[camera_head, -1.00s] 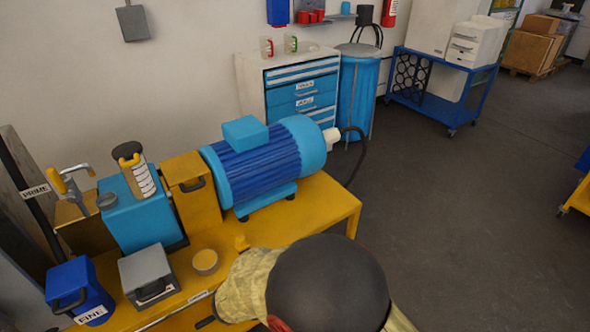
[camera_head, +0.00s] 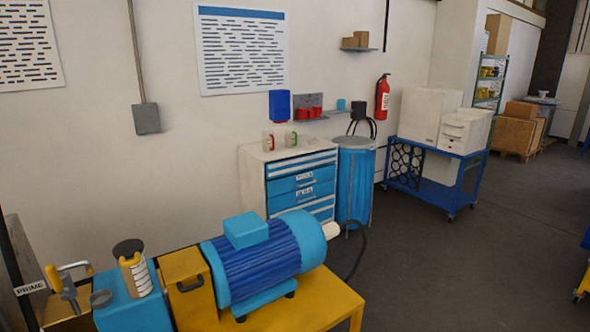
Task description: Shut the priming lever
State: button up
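The priming lever (camera_head: 56,279) stands at the lower left, on top of a unit beside a blue tank. It has a yellow grip and a grey metal arm that reaches to the right. A white label reading PRIME (camera_head: 31,288) is just left of it. The blue tank (camera_head: 130,309) carries a clear cylinder with a dark cap (camera_head: 132,266). The lower part of the lever's unit is cut off by the bottom edge. My gripper is not in view.
A blue motor (camera_head: 255,262) sits on the yellow bench (camera_head: 330,300), right of a yellow box (camera_head: 187,283). A drawer cabinet (camera_head: 255,172) and blue barrel (camera_head: 354,180) stand behind. Open floor (camera_head: 460,260) lies to the right.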

aim_at(53, 275)
jog(key=u, duration=1.85)
jog(key=i+j, duration=0.1)
jog(key=i, duration=0.35)
jog(key=i+j+z, duration=0.1)
jog(key=i, duration=0.4)
